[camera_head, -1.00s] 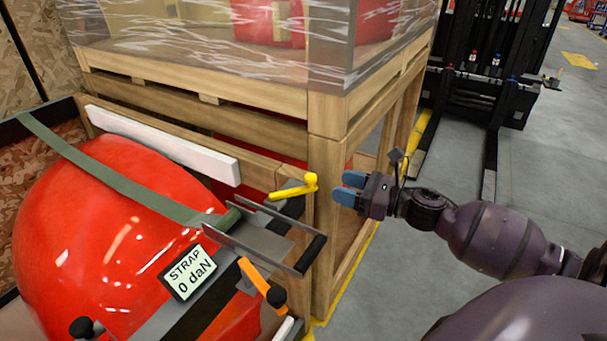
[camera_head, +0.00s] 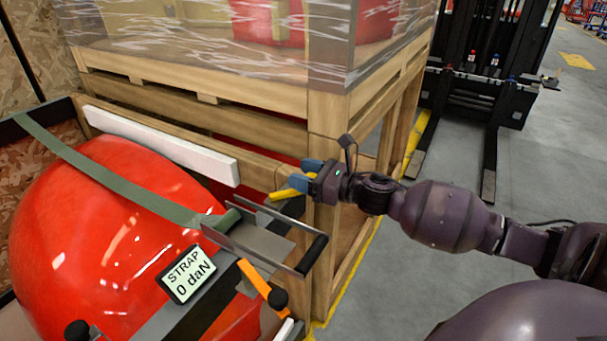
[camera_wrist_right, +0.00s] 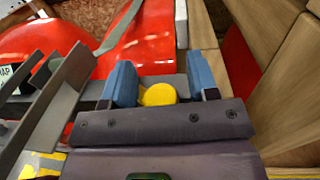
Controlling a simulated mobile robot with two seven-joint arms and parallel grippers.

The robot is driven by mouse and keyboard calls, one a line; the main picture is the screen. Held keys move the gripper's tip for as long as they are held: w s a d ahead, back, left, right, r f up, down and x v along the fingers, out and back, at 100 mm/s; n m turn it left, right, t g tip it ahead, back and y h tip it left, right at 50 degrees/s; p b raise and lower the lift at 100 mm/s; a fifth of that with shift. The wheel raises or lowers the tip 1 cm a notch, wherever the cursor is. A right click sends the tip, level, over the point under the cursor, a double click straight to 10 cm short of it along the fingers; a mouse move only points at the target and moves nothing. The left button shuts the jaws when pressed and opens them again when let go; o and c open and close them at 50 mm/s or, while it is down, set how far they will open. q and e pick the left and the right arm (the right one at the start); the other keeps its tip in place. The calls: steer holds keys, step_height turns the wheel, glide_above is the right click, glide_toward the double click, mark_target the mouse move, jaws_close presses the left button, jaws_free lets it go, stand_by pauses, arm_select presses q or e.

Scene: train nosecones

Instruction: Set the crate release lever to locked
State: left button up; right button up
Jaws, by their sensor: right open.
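The crate release lever is yellow (camera_head: 285,193) and sits on a dark mount at the crate's wooden corner, beside the strap ratchet. My right gripper (camera_head: 305,174) is at the lever's knob end, and its blue fingers hide that end in the head view. The fingers are open, with a gap between the knob and the right finger. My left gripper is in neither view.
A red nosecone (camera_head: 100,220) lies under a green strap (camera_head: 105,170). The metal ratchet (camera_head: 262,240), an orange lever (camera_head: 255,278) and a display reading "STRAP 0 daN" (camera_head: 187,273) are close by. A wrapped crate (camera_head: 215,105) stands behind. Floor at right is clear before a forklift (camera_head: 480,90).

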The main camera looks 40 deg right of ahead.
jaws_close()
steer(key=shift+s+a+r+m+t+h+p, duration=0.1)
steer(key=shift+s+r+m+t+h+p, duration=0.25)
steer(key=shift+m+h+p, duration=0.35)
steer(key=shift+s+a+m+t+h+p, duration=0.15)
steer(key=shift+s+m+t+h+p, duration=0.25)
steer(key=shift+h+p, duration=0.55)
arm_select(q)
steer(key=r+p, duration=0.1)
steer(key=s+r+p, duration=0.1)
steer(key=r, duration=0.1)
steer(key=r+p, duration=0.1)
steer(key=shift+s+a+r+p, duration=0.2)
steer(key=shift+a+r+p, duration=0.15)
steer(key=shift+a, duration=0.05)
arm_select(e)
steer(key=m+h, duration=0.1)
steer(key=s+m+h, duration=0.1)
steer(key=h, duration=0.1)
steer(key=s+a+m+h, duration=0.1)
steer(key=h, duration=0.1)
steer(key=shift+f+t, duration=0.25)
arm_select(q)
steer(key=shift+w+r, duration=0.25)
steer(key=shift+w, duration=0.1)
arm_select(e)
steer(key=shift+f+m+h, duration=0.1)
steer(key=shift+m+h, duration=0.15)
steer(key=shift+m, duration=0.05)
